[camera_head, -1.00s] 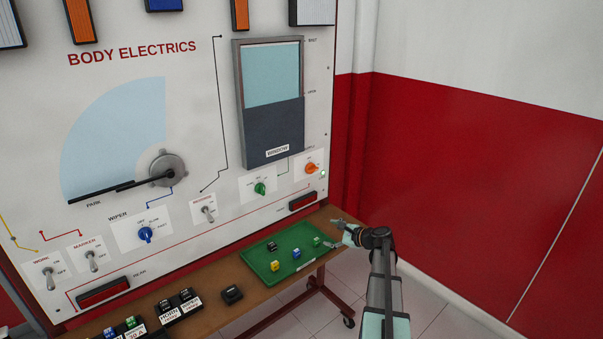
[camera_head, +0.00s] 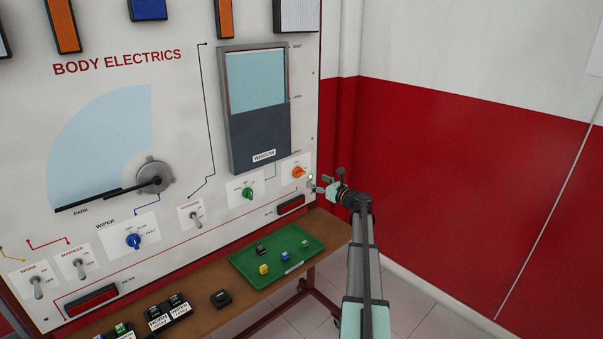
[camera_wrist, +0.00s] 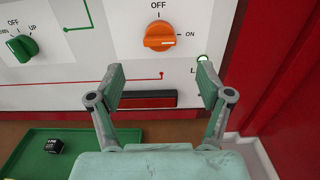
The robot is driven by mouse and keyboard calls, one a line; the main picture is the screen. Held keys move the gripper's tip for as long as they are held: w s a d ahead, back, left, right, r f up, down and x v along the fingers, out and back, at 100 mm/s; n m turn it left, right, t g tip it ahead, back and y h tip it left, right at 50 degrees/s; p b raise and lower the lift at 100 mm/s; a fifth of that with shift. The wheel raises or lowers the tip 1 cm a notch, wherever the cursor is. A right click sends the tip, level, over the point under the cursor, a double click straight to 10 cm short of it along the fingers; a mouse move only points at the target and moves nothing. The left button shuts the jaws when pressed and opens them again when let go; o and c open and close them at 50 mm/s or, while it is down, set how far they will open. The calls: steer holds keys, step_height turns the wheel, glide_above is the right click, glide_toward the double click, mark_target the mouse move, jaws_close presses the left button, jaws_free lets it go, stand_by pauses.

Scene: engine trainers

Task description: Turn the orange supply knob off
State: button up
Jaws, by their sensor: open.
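The orange supply knob (camera_head: 298,172) is on the lower right of the upright white panel. In the wrist view the orange knob (camera_wrist: 159,36) is above and ahead of my fingers, its white mark pointing right toward ON, with OFF printed above it. My gripper (camera_head: 316,184) is just right of and below the knob in the head view. In the wrist view my gripper (camera_wrist: 160,84) is open and empty, its fingers spread apart below the knob and not touching it.
A green knob (camera_wrist: 20,46) is to the left. A red rear lamp (camera_wrist: 146,99) is on the panel below the orange knob. A green tray (camera_head: 272,270) with small cubes lies on the brown bench below. A red wall (camera_head: 450,170) stands to the right.

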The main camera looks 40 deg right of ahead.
mark_target(302, 173)
steer(key=w, duration=0.3)
steer(key=w+p, duration=0.1)
steer(key=w, duration=0.2)
steer(key=w+p, duration=0.1)
steer(key=w, duration=0.2)
steer(key=shift+w+a, duration=0.4)
steer(key=c, duration=1.2)
